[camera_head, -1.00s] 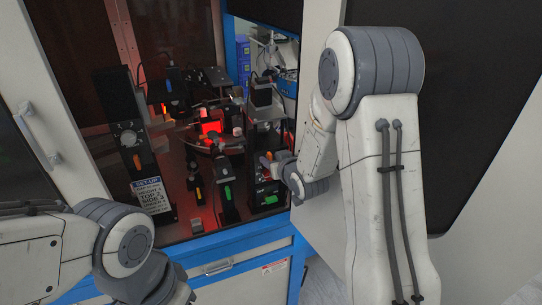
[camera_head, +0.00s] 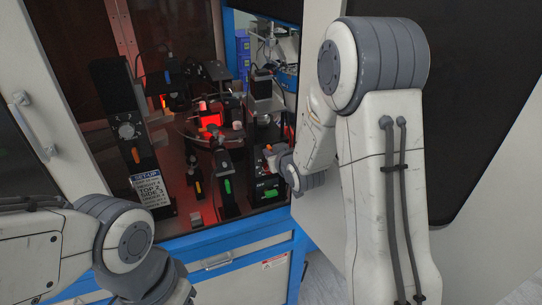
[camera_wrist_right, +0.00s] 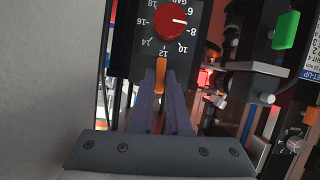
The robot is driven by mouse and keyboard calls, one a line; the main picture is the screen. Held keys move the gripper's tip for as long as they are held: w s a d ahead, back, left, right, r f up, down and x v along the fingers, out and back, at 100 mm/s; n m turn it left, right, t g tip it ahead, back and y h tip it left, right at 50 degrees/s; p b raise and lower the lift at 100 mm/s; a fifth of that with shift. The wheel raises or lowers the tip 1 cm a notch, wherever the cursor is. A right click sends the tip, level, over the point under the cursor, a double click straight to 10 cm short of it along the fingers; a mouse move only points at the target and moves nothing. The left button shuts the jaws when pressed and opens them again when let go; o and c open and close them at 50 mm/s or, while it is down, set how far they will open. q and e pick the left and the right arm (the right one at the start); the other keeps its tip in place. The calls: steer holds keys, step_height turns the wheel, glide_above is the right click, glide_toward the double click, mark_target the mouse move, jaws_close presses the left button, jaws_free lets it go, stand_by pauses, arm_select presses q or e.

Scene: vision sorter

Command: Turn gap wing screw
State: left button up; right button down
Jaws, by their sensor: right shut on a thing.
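In the right wrist view, an orange wing screw (camera_wrist_right: 159,92) sits below a black dial plate (camera_wrist_right: 128,30) marked in numbers, with a red knob (camera_wrist_right: 171,22) carrying a white pointer line. The dial lettering appears upside down. My right gripper (camera_wrist_right: 160,76) is shut on the wing screw, one grey finger on each side of it. In the head view my right gripper (camera_head: 270,160) is small and partly hidden by my wrist, at the right-hand unit in the open cabinet. My left arm comes in at lower left, its gripper out of view.
A set-up sign (camera_head: 147,189) leans on a black post at left. Several other posts and a red-lit part (camera_head: 210,120) crowd the cabinet. A blue frame edge (camera_head: 215,228) runs along the front.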

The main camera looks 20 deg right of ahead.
steer(key=n+t+h+b, duration=0.1)
steer(key=n+h+b, duration=0.1)
steer(key=n+b, duration=0.1)
steer(key=n+t+h+b, duration=0.1)
steer(key=n+h+b, duration=0.1)
steer(key=n, duration=0.3)
steer(key=a+f+n+t+h+b, duration=0.1)
steer(key=n+h+b, duration=0.1)
steer(key=n+b, duration=0.2)
steer(key=shift+n+t, duration=0.3)
steer(key=shift+n, duration=0.1)
stand_by(0.6)
steer(key=c, duration=0.9)
jaws_free()
steer(key=shift+s, duration=0.1)
